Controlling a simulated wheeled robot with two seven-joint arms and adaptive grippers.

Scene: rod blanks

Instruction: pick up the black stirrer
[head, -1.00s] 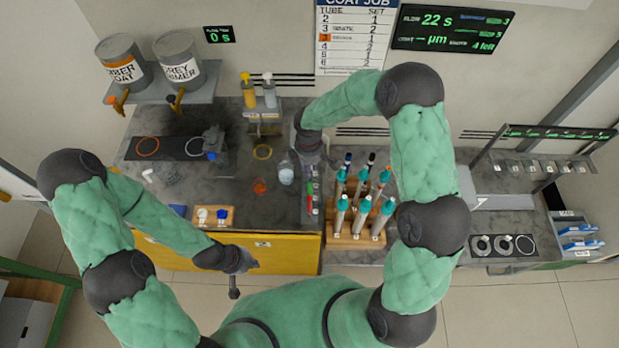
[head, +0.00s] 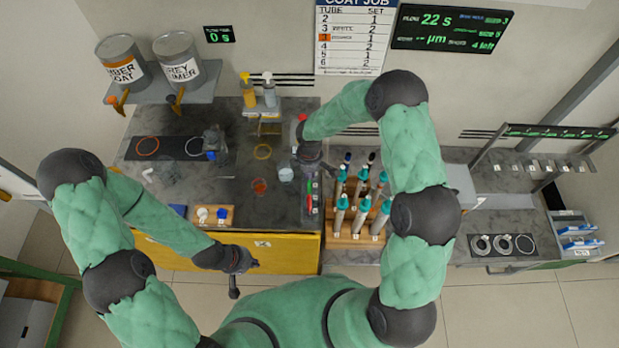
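A narrow dark holder (head: 311,222) on the bench carries small coloured pieces, including a green one (head: 309,187) and a red one (head: 309,205). I cannot pick out the black stirrer; it may be hidden under my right gripper or be too dark to tell from the holder. My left gripper (head: 245,265) hangs in front of the yellow cabinet, away from the bench top. Its finger opening is not clear.
A wooden rack (head: 345,241) with several teal-topped tubes stands close to the right of my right gripper. A clear cup (head: 286,174) and an orange-filled cup (head: 260,186) stand to its left. Two paint cans (head: 180,60) sit on the shelf at the back left.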

